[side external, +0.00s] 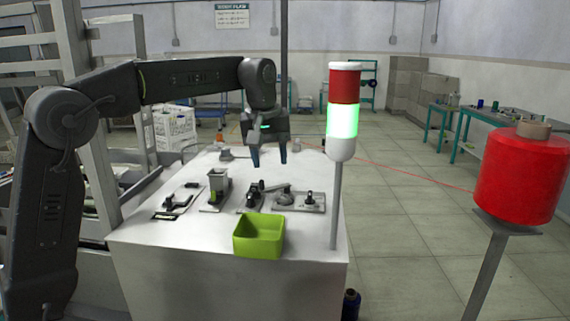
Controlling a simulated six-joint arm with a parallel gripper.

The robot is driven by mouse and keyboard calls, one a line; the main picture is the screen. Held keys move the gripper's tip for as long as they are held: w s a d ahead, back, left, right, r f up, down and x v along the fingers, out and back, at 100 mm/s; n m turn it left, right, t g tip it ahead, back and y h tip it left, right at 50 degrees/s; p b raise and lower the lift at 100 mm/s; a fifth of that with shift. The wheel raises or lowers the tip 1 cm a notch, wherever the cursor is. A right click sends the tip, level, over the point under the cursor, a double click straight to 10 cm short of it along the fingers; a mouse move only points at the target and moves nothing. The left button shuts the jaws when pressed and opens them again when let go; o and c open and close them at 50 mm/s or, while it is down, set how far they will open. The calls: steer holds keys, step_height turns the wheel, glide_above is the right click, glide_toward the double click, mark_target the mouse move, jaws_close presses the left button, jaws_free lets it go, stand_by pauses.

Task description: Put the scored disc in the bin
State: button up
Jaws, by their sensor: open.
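A lime-green open bin (259,251) stands near the front edge of the white table (150,233); the part of its inside that shows looks empty. My gripper (269,157) hangs above the table, behind the bin and higher than it. Its two blue fingertips point down and are apart, with nothing between them. I cannot make out the scored disc for certain. Small dark and grey parts sit in the row of fixtures behind the bin, including a grey rounded part (285,197), too small to show any scoring.
Several fixtures line the table, among them a grey hopper-like block (217,181). A signal tower (344,117), lit green, rises at the right front. A large red spool (521,179) stands off the table to the right, with a thin red thread (420,178) running toward the table.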

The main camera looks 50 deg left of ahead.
mark_target(285, 196)
steer(key=w+a+f+n, duration=0.1)
steer(key=w+f, duration=0.1)
steer(key=w, duration=0.1)
steer(key=w+a+f+n+g, duration=0.1)
steer(key=w+a+n, duration=0.1)
steer(key=w, duration=0.1)
steer(key=w+a+f+n, duration=0.1)
steer(key=w+f, duration=0.1)
steer(key=w, duration=0.1)
steer(key=shift+a+f+n+g, duration=0.35)
steer(key=shift+a+n+g, duration=0.05)
steer(key=shift+f, duration=3.75)
steer(key=shift+r, duration=0.1)
steer(key=c, duration=0.6)
steer(key=shift+r, duration=2.45)
steer(key=shift+r, duration=0.1)
